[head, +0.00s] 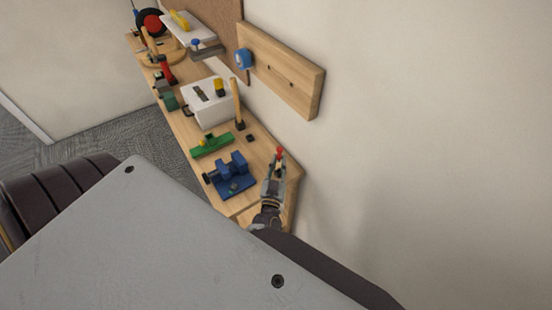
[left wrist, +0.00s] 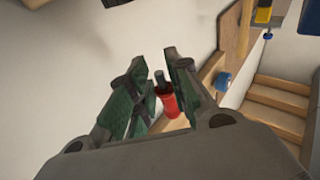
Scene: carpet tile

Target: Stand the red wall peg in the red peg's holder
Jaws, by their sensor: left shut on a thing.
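The red wall peg (head: 279,152) is at the tip of my left gripper (head: 277,164), above the near right end of the workbench. In the left wrist view the red peg (left wrist: 167,99) shows between the fingers of my left gripper (left wrist: 168,82), which is shut on it. A thick wooden board (head: 305,88) is fixed to the wall above and behind the gripper. It carries a blue round peg (head: 243,59) at its left end and dark holes along its face. I cannot tell which hole is the red peg's holder. The peg is apart from the board. My right gripper is not in view.
The wooden workbench (head: 262,152) holds a blue vise (head: 232,176), a green tool (head: 212,145), a white box (head: 205,110) and an upright wooden handle (head: 237,100). A white shelf (head: 190,32) and clamp are further back. The wall right of the board is bare.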

